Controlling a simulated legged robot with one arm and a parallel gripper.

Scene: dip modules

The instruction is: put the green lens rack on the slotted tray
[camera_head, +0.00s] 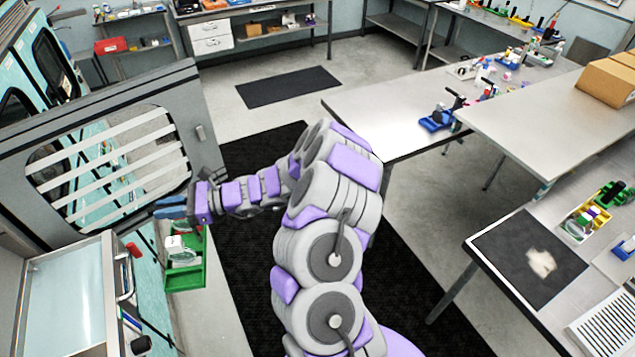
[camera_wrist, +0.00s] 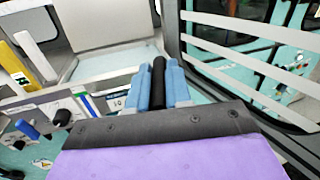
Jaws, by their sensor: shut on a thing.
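My gripper (camera_head: 172,207) reaches left beside the open machine door. In the wrist view its blue fingers (camera_wrist: 158,88) are shut on a black bar-like thing (camera_wrist: 159,82); what it belongs to is not clear. A green tray-like holder (camera_head: 185,277) with a white item in it shows just below my gripper in the head view; I cannot tell whether it joins the black bar. A small green rack with dark parts (camera_head: 611,193) stands on the right bench. A white slotted tray (camera_head: 606,324) lies at that bench's lower right.
The grey door (camera_head: 100,100) with pale slats stands open behind my gripper. A machine panel with a red-tipped lever (camera_head: 133,250) is at lower left. A dark mat with a pale patch (camera_head: 528,258) lies on the right bench. Floor beyond my arm is clear.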

